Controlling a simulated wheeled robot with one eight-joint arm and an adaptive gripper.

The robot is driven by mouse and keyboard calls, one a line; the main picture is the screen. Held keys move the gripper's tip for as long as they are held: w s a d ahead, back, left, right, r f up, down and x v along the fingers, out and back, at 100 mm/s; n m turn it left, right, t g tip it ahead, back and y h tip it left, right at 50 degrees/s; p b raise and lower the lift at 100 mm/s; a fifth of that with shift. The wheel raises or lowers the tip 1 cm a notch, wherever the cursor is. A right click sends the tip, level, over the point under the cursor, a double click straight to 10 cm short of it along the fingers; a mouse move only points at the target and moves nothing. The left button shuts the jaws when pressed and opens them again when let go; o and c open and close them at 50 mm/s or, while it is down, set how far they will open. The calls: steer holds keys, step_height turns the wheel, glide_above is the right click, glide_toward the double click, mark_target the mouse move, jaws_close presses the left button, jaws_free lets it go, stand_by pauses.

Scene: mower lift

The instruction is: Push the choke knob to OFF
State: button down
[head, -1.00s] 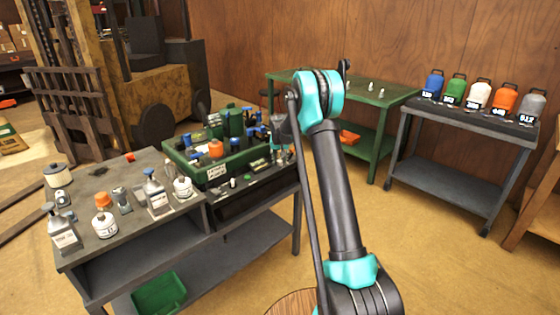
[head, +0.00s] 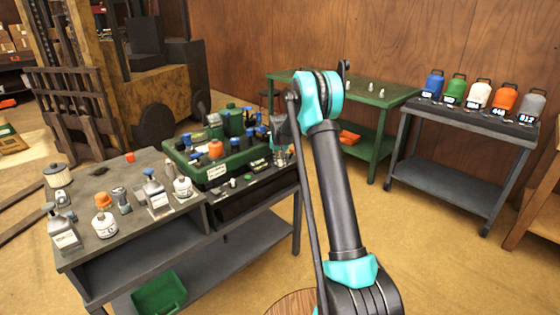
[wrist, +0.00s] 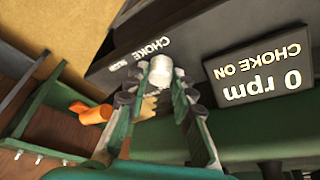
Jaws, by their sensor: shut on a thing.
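The choke knob (wrist: 160,70) is a pale, rounded knob on the dark panel (wrist: 130,40), beside the lettering CHOKE in the wrist view. My gripper (wrist: 159,88) has its two fingers on either side of the knob and is shut on it. The display (wrist: 262,75), upside down in this view, reads "0 rpm" and "CHOKE ON". In the head view my gripper (head: 281,148) is at the right end of the green machine (head: 220,165) on the workbench, and the knob cannot be made out there.
Bottles and small cans stand on the grey bench (head: 100,250) at left. A green table (head: 395,96) stands behind my arm. A grey cart (head: 470,118) at right holds several coloured canisters. An orange thing (wrist: 92,112) shows left of my fingers in the wrist view.

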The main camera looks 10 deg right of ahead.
mark_target(275, 168)
steer(key=shift+w+a, duration=0.5)
steer(key=shift+w, duration=0.2)
steer(key=shift+w+a, duration=0.5)
steer(key=shift+w, duration=0.15)
steer(key=c, duration=1.3)
jaws_free()
steer(key=v, duration=1.2)
steer(key=shift+s, duration=0.1)
steer(key=s+d+r, duration=0.2)
steer(key=s+d, duration=0.1)
steer(key=s, duration=1)
steer(key=s+d+f, duration=0.1)
steer(key=s+f, duration=0.2)
steer(key=s, duration=1)
steer(key=s+d+f+n, duration=0.1)
steer(key=s+f, duration=0.2)
steer(key=s, duration=1)
steer(key=s+d+f, duration=0.1)
steer(key=s+f, duration=0.2)
steer(key=s, duration=1.1)
steer(key=shift+d+n+y, duration=0.3)
steer(key=shift+d+n, duration=0.1)
